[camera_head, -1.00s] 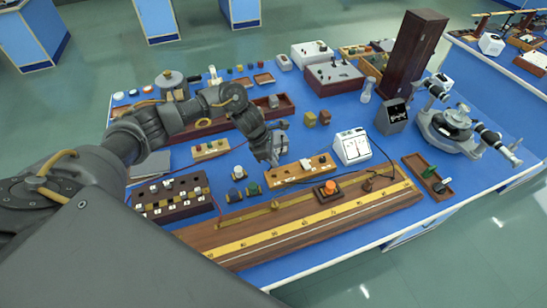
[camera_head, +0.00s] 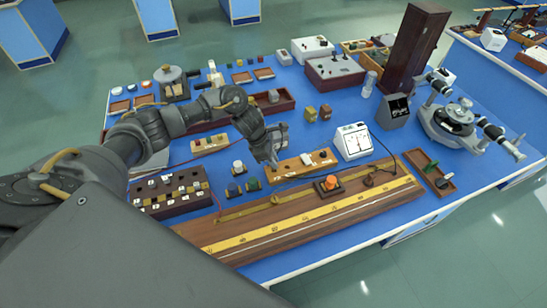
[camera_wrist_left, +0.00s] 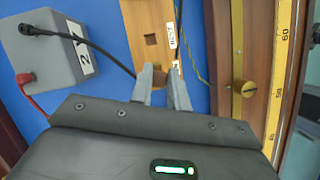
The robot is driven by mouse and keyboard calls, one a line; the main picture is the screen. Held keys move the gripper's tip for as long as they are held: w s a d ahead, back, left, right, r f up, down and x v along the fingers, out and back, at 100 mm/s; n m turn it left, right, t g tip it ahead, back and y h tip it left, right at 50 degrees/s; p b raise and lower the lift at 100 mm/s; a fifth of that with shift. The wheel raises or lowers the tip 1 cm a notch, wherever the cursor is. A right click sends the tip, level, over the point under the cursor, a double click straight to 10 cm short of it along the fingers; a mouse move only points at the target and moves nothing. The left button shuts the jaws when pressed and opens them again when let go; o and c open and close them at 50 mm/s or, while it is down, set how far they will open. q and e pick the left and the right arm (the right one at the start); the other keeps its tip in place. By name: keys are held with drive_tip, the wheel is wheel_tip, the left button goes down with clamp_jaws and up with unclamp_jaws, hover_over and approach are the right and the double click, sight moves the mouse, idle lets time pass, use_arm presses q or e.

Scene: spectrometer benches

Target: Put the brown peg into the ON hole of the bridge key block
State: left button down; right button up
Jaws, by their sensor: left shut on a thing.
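The bridge key block (camera_head: 318,160) is a long light wooden block on the blue bench; it also shows in the left wrist view (camera_wrist_left: 145,14). A dark, empty square hole (camera_wrist_left: 150,40) with a white label beside it is in its top. My left gripper (camera_head: 274,166) is over the block's left end. In the left wrist view the gripper (camera_wrist_left: 163,95) is shut on the brown peg (camera_wrist_left: 160,77), of which only a little shows between the fingers. A second label by the fingertips is partly hidden. I cannot tell whether the peg's lower end is in a hole.
A grey box (camera_wrist_left: 50,45) with black and red leads stands beside the block. A long wooden board with a yellow scale (camera_head: 300,222) lies in front, bearing an orange knob (camera_head: 330,182). A white meter (camera_head: 353,142) stands right of the block.

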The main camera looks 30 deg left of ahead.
use_arm(q)
drive_tip(key=shift+f+b, duration=0.35)
drive_tip(key=shift+f, duration=0.35)
drive_tip(key=shift+f+b, duration=0.9)
drive_tip(key=shift+b, duration=0.2)
drive_tip(key=c, duration=1.3)
unclamp_jaws()
drive_tip(key=shift+o, duration=0.2)
drive_tip(key=shift+r, duration=0.1)
drive_tip(key=shift+a+r, duration=0.1)
drive_tip(key=shift+r, duration=0.2)
drive_tip(key=b+v, duration=0.2)
drive_tip(key=v, duration=0.8)
drive_tip(key=shift+b, duration=0.3)
